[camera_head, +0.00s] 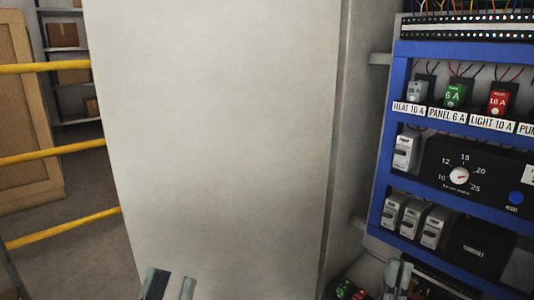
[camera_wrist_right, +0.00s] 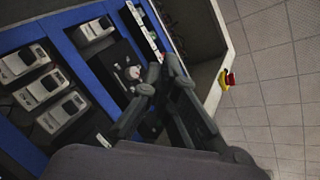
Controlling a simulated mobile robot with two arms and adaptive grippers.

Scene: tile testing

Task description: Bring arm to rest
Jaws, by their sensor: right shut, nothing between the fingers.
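My left gripper (camera_head: 170,284) shows at the bottom of the head view, in front of the pale cabinet side. Its two fingertips stand apart with nothing visible between them; the rest of it is below the frame. My right gripper (camera_head: 397,274) shows at the bottom right of the head view, in front of the lower part of the blue-framed panel (camera_head: 385,160). In the right wrist view the right gripper's fingers (camera_wrist_right: 160,80) come together, shut and empty. The panel's blue frame lies behind and to the left there.
The panel carries a dial (camera_head: 459,176), grey breakers (camera_head: 411,219) and labelled red and green fuses (camera_head: 499,100). A pale cabinet door (camera_head: 215,130) fills the middle. Yellow rails (camera_head: 50,154) stand left. A red emergency button (camera_wrist_right: 227,79) is right of the gripper in the wrist view.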

